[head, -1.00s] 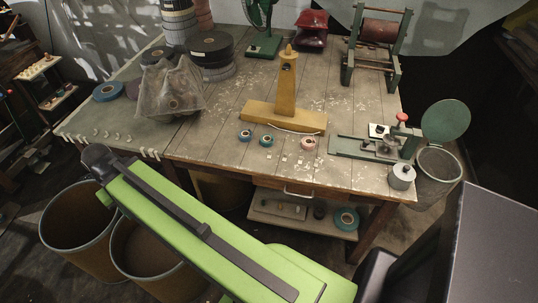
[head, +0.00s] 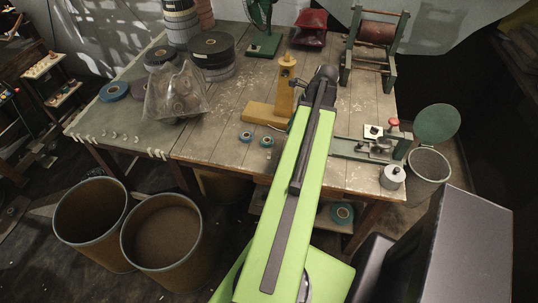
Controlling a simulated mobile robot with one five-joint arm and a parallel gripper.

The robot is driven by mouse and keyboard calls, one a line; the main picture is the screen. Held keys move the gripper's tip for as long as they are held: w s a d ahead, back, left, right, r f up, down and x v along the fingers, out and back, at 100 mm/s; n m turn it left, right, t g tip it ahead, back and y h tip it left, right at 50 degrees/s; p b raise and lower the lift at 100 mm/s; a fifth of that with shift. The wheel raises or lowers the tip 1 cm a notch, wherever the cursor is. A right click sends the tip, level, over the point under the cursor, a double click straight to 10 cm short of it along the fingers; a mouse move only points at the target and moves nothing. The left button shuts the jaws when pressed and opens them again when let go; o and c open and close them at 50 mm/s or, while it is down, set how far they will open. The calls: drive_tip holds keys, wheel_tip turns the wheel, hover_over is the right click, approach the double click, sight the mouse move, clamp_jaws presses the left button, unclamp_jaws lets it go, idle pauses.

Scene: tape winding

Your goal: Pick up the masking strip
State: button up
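Several small pale strips hang over the front left edge of the workbench (head: 215,135), with a few at the corner (head: 157,153). More small pale pieces (head: 113,135) lie on the bench's grey left part. I cannot tell which of these is the masking strip. My green arm rises across the middle of the head view, and its dark end joint stands in front of the yellow wooden stand (head: 286,85). My gripper does not show; the arm covers part of the stand and the bench behind it.
Small tape rolls (head: 246,136) lie in front of the stand. A crumpled translucent bag (head: 177,95) and dark tape rolls (head: 212,48) are at left. A green-based metal device (head: 372,149) and grey cylinder (head: 393,177) are at right. Two bins (head: 161,235) stand on the floor, front left.

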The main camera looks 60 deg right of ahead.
drive_tip(key=b, duration=1.1)
approach(272, 156)
drive_tip(key=shift+w+a+f, duration=0.2)
drive_tip(key=shift+w+f, duration=0.25)
drive_tip(key=shift+f, duration=0.1)
drive_tip(key=shift+w+a+f+b, duration=0.1)
drive_tip(key=shift+w+f+b, duration=0.05)
drive_tip(key=shift+w+b, duration=0.15)
drive_tip(key=b+x, duration=0.4)
drive_tip(key=x, duration=0.1)
drive_tip(key=shift+b, duration=0.35)
drive_tip(key=shift+w, duration=0.1)
clamp_jaws()
